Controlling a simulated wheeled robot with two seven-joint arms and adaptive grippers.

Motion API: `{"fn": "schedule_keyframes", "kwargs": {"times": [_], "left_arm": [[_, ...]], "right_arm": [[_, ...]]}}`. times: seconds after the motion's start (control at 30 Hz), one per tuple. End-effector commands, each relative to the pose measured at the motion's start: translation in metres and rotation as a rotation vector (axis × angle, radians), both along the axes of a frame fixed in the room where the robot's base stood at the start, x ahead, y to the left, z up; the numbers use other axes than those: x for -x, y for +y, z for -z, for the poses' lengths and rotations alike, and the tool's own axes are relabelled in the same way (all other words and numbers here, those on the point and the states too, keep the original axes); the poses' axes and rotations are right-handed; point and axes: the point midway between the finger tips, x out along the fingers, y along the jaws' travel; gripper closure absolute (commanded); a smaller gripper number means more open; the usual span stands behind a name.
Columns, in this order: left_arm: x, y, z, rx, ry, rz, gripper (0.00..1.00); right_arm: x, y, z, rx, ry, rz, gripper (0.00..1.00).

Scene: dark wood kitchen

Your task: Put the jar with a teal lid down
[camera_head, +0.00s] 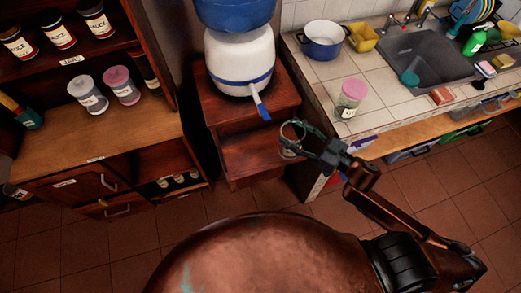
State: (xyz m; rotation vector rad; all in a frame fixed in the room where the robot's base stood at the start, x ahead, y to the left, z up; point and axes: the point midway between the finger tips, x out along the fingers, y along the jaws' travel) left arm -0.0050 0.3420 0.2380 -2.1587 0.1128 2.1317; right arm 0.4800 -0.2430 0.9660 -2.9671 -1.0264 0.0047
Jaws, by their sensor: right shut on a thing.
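My right gripper (300,138) is in the middle of the view, its arm coming in from the lower right. It is shut on a small, partly see-through jar (290,146), which I take to be the jar with a teal lid. The gripper fingers cover part of it, and its lid colour is hard to make out. The jar is held in front of the dark wooden stand, to the left of the tiled counter's front corner. I cannot tell its height above the stand's lower shelf. My left gripper is not in view.
A pink-lidded jar (350,98) stands on the tiled counter (385,92), near a blue pot (323,42) and a sink (430,58). A white dispenser (240,60) stands on the wooden stand (215,103). Shelves at left hold several jars; the wooden top (60,140) has bare room.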

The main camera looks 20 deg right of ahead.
Motion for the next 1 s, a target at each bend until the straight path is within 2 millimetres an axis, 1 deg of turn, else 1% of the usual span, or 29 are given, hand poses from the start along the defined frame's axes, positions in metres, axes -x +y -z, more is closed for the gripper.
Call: {"fn": "schedule_keyframes", "kwargs": {"times": [0.03, 0.1, 0.27, 0.37, 0.47, 0.6, 0.77, 0.9, 1.0], "left_arm": [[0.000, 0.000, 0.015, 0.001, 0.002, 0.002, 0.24], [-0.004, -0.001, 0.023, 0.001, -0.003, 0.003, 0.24], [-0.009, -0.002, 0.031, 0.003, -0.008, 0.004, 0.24], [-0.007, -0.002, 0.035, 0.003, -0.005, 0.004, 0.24], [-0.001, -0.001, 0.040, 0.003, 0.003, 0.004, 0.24], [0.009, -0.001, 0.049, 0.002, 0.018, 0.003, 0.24], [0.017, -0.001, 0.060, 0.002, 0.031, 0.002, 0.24], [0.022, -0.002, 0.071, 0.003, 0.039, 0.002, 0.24], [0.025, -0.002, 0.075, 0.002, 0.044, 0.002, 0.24]], "right_arm": [[-0.001, -0.003, 0.011, 0.008, 0.001, -0.043, 1.00], [-0.001, -0.008, 0.011, 0.005, 0.000, -0.087, 1.00], [-0.002, -0.012, 0.008, 0.000, -0.003, -0.143, 1.00], [-0.007, -0.009, 0.009, -0.001, -0.006, -0.155, 1.00], [-0.020, 0.001, 0.016, -0.004, -0.008, -0.157, 1.00], [-0.044, 0.020, 0.030, -0.003, -0.007, -0.156, 1.00], [-0.073, 0.043, 0.047, -0.003, -0.007, -0.155, 1.00], [-0.090, 0.056, 0.074, -0.004, -0.003, -0.153, 1.00], [-0.098, 0.062, 0.086, -0.003, -0.003, -0.153, 1.00]]}}
